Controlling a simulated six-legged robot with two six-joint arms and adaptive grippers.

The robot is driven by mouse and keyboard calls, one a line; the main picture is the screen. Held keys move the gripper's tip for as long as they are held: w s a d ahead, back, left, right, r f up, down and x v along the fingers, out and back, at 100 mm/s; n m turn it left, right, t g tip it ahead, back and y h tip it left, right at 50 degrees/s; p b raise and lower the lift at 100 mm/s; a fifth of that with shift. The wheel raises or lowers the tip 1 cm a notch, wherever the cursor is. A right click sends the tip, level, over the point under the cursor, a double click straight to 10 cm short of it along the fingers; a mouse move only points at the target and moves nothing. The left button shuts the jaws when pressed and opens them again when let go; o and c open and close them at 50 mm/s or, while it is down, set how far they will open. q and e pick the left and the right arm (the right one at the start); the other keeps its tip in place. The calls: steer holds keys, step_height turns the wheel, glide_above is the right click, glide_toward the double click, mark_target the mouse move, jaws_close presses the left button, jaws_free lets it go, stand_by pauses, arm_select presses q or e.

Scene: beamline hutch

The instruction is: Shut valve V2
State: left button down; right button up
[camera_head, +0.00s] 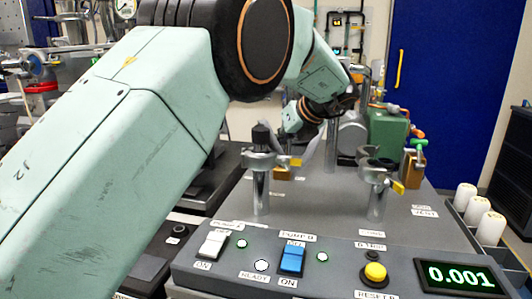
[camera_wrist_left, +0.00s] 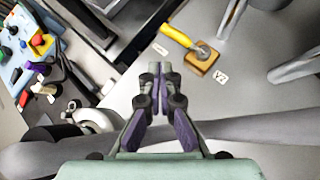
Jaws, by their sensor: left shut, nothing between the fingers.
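In the left wrist view, a brass valve block (camera_wrist_left: 203,59) with a yellow lever (camera_wrist_left: 177,36) sits on the grey panel. The lever points from the block's pivot toward the upper left of the picture. My left gripper (camera_wrist_left: 157,70) is shut and empty, its fingertips left of the block and below the lever in the picture, apart from both. In the head view, the brass block (camera_head: 282,173) and part of the yellow lever (camera_head: 295,162) show below my left wrist. My right gripper is not in view.
A clamp post (camera_head: 260,185) stands left of the valve in the head view, and another (camera_head: 377,190) stands to the right. Another brass valve (camera_head: 412,168) with a green handle is farther right. Switches and a digital display (camera_head: 459,277) line the near edge.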

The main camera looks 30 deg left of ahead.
arm_select(q)
steer(key=w+a+f+m+p, duration=0.1)
steer(key=a+f+m, duration=0.1)
steer(key=m, duration=0.6)
steer(key=w+a+f+m+h+p, duration=0.1)
steer(key=a+f+m, duration=0.1)
steer(key=m, duration=0.7)
steer(key=w+a+f+m+h+p, duration=0.1)
steer(key=w+a+f+m+p, duration=0.1)
steer(key=m, duration=0.7)
steer(key=shift+a+f, duration=0.2)
steer(key=shift+f, duration=0.25)
steer(key=shift+a+f, duration=0.2)
steer(key=shift+f, duration=0.25)
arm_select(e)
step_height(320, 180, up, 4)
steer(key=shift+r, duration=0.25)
arm_select(q)
steer(key=shift+a, duration=0.1)
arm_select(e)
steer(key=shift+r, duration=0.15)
